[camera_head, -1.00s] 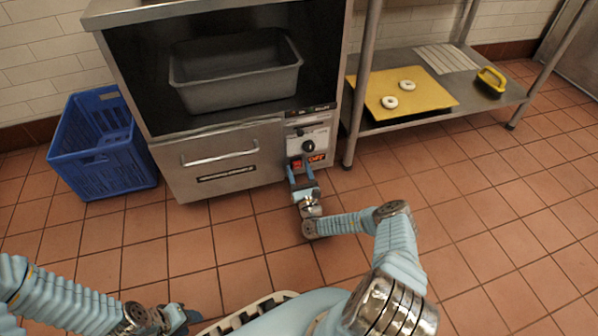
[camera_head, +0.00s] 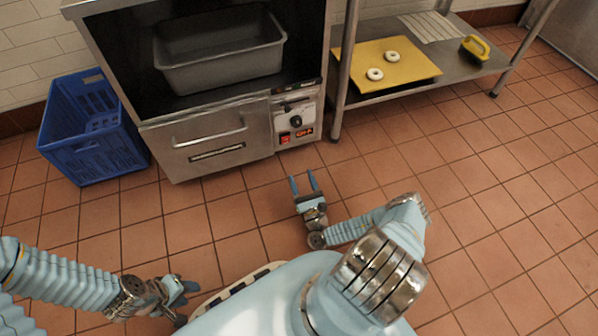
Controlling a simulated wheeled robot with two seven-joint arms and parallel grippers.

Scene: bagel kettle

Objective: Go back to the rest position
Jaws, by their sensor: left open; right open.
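My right gripper (camera_head: 305,184) is open and empty, its two blue fingers pointing toward the kettle unit (camera_head: 215,147). It is in front of the unit's control panel (camera_head: 296,118) and apart from it, over the tiled floor. The panel has a dial, a red switch and a small lit orange label. My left gripper (camera_head: 184,301) is low at the left, near my base, and is open. It holds nothing that I can see.
A grey metal bin (camera_head: 219,50) sits in the top of the unit. A blue crate (camera_head: 92,132) stands to its left. A metal shelf (camera_head: 466,68) at the right bears a yellow board (camera_head: 400,66) with two bagels (camera_head: 375,74) and a yellow-handled tool (camera_head: 475,47). The floor between is clear.

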